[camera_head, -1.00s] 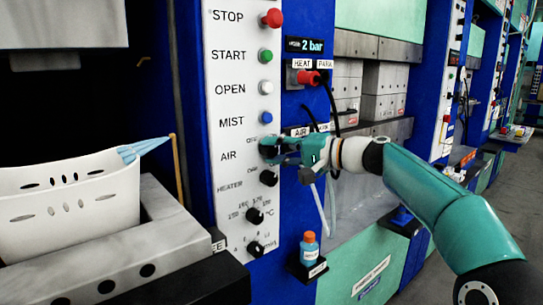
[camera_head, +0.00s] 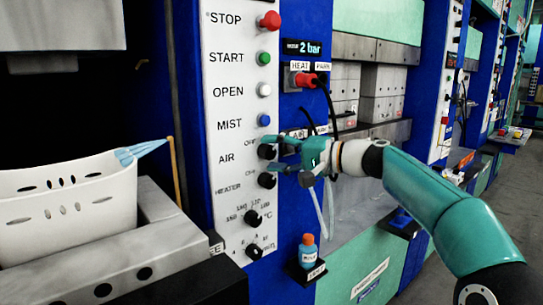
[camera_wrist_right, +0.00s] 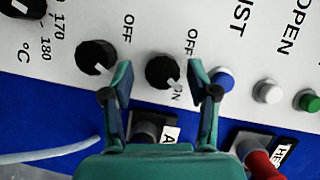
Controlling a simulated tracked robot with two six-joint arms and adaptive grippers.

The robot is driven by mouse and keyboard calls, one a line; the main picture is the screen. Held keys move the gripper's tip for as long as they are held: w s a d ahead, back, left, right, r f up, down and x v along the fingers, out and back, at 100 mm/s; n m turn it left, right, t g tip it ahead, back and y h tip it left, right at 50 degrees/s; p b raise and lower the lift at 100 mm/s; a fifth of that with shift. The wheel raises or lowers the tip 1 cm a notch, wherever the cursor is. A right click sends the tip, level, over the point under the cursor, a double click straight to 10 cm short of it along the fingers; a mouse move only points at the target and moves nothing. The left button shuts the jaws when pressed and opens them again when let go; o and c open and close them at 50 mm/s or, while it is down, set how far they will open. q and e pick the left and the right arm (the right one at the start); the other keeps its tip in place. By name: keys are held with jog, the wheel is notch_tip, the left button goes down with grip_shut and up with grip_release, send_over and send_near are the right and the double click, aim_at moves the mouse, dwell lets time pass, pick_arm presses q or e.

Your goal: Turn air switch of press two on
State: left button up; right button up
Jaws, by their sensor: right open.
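The air switch is a black round knob (camera_head: 266,151) beside the AIR label on the white control panel (camera_head: 226,106). It also shows in the right wrist view (camera_wrist_right: 162,72), its white mark pointing at the ON label. My right gripper (camera_head: 279,153) is open in front of the air knob, its fingers apart. In the right wrist view, the open fingers (camera_wrist_right: 159,75) appear on either side of the air knob, and no grip on it shows. My left gripper is not in view.
The heater knob (camera_head: 267,180) is just below the air knob. A blue MIST button (camera_head: 264,120) is just above it. A red plug (camera_head: 303,79) with a black cable is up and right. A small orange-capped bottle (camera_head: 308,251) stands on a holder below.

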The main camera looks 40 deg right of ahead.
jog(key=v, duration=1.1)
jog(key=shift+s+d, duration=0.15)
jog(key=shift+s, duration=0.2)
jog(key=shift+w, duration=0.1)
